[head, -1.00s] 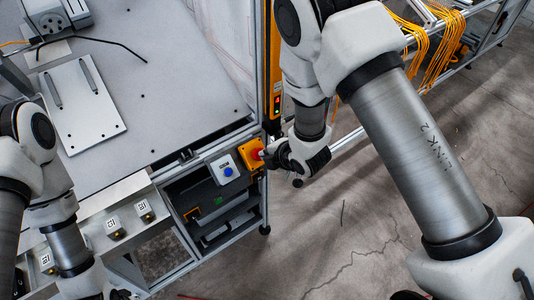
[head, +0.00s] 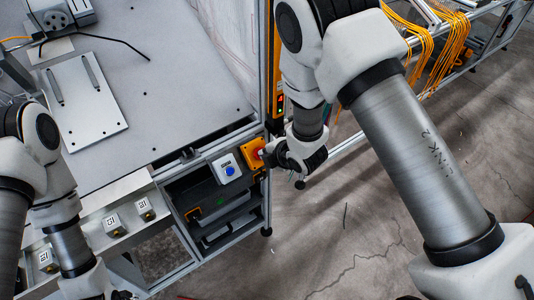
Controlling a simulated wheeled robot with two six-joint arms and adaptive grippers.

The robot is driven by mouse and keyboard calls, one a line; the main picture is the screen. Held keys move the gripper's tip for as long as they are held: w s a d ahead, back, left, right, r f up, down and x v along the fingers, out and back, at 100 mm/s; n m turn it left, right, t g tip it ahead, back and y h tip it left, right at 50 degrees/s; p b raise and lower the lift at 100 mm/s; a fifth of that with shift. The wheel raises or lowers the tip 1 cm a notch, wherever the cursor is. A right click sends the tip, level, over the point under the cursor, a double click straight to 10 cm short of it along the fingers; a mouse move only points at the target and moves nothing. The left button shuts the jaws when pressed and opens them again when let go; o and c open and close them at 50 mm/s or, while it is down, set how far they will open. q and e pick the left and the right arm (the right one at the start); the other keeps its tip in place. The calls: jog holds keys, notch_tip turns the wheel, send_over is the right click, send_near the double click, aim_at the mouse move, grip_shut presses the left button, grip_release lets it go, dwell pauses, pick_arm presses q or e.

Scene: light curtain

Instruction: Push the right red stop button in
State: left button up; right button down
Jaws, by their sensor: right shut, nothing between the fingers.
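The red stop button (head: 257,151) sits on a yellow box on the front right of the workstation frame. My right gripper (head: 265,155) is shut and empty, with its tip at the red button from the right. The tip overlaps the button and hides part of it. It appears to touch it, but how far in the button is cannot be told. My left gripper (head: 120,295) is at the bottom edge, mostly cut off, far from the button.
A grey box with a blue button (head: 229,170) is just left of the yellow box. A yellow light curtain post (head: 278,60) rises behind. Small labelled boxes (head: 115,225) line the front ledge at left. Open floor (head: 380,230) lies to the right.

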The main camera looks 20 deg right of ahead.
jog(key=p+v, duration=0.2)
jog(key=v, duration=0.4)
jog(key=shift+s+r, duration=0.2)
jog(key=shift+r, duration=0.05)
jog(key=shift+d, duration=0.1)
dwell(0.4)
jog(key=s+d+f+m+g+h+b, duration=0.1)
jog(key=s+d+f+m+g+b, duration=0.15)
jog(key=s+f, duration=0.65)
jog(key=s+d+f+m+g+h+b, duration=0.1)
jog(key=s+d+f+m+g+b, duration=0.2)
jog(key=s+f, duration=0.55)
jog(key=s+d+f+m+g, duration=0.1)
jog(key=s+m, duration=0.3)
jog(key=m, duration=0.4)
jog(key=s+d+f+m+g+h, duration=0.1)
jog(key=s+d+f+m+g, duration=0.1)
jog(key=m, duration=0.7)
jog(key=s+d+f, duration=0.1)
jog(key=s, duration=0.1)
jog(key=shift+s+f+p, duration=0.2)
jog(key=shift+s+p, duration=0.15)
